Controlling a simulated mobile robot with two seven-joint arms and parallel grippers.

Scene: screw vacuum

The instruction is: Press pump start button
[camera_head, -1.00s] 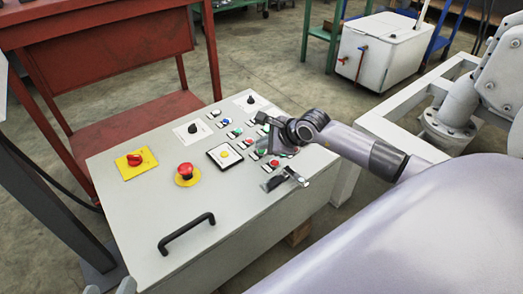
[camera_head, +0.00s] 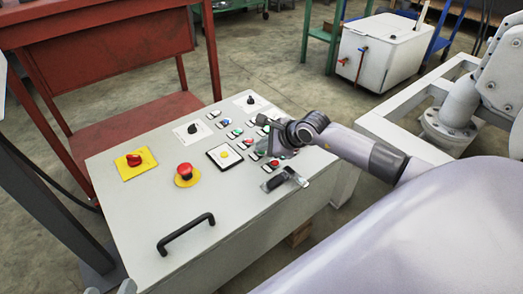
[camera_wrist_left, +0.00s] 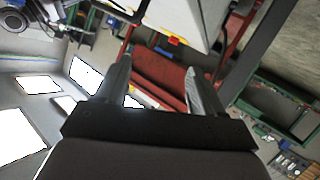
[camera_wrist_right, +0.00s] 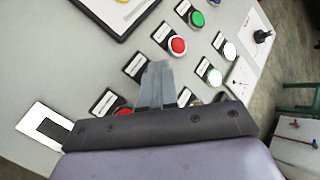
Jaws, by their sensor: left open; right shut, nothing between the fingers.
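The grey control panel (camera_head: 130,215) carries several small round buttons with labels too small to read, so I cannot tell which is the pump start button. My right gripper (camera_wrist_right: 158,68) is shut and empty over the button rows. In the right wrist view its fingertips point toward a red button (camera_wrist_right: 178,45). Another red button (camera_wrist_right: 123,112) is partly hidden by the gripper. I cannot tell whether the fingertips touch the panel. My left gripper (camera_wrist_left: 157,75) is open and empty, away from the buttons.
The panel also has a red emergency knob (camera_head: 185,171), a red rotary switch (camera_head: 134,160), a yellow button (camera_head: 224,154), black rotary knobs (camera_head: 192,129) and a black handle (camera_head: 186,233). A red table (camera_head: 110,125) stands behind it. A white tank (camera_head: 385,50) stands further back.

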